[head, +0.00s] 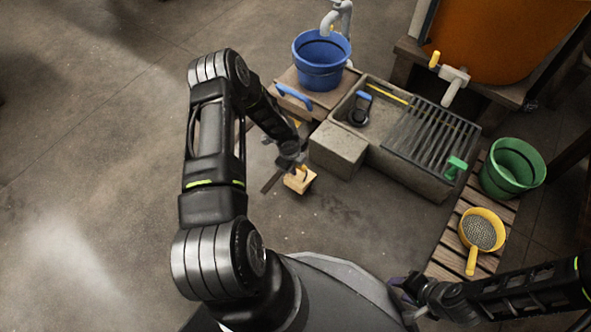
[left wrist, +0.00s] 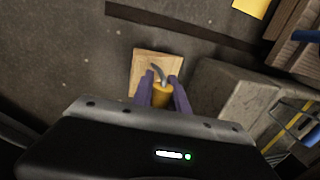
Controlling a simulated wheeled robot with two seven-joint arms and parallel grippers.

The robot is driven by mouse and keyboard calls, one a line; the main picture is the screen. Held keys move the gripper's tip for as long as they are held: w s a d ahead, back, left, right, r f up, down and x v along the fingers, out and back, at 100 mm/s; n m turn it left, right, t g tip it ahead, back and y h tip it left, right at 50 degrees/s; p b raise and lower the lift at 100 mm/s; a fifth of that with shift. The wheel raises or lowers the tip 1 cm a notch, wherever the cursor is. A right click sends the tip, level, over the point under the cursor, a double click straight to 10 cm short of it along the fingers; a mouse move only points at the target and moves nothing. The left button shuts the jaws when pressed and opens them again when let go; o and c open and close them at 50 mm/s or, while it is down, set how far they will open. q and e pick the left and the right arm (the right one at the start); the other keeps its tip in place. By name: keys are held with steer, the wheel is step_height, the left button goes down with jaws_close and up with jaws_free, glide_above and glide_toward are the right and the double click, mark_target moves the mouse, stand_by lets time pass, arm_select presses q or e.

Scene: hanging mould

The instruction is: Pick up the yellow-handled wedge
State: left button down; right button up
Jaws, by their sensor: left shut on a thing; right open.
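The yellow-handled wedge (head: 301,183) shows in the head view as a pale wooden block just below my left gripper (head: 295,166). In the left wrist view the wedge's pale wood (left wrist: 146,67) lies beyond the fingertips, with its yellow handle between them. My left gripper (left wrist: 163,80) is shut on this handle, one purple finger on each side. I cannot tell whether the wedge touches the floor. A grey curved piece shows over the wood. My right gripper (head: 398,286) is open at the lower right, far from the wedge, partly hidden by my own body.
A stone trough (head: 421,176) with a metal grate (head: 432,135) and a stone block (head: 338,149) stand right of the wedge. A blue bucket (head: 320,76), a green bucket (head: 513,155) and a yellow sieve (head: 481,215) stand around it. The floor at left is clear.

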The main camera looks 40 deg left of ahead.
arm_select(q)
step_height(320, 180, up, 6)
steer(key=shift+r+p, duration=0.1)
steer(key=shift+p, duration=0.9)
arm_select(e)
steer(key=r, duration=0.3)
steer(key=shift+s, duration=0.25)
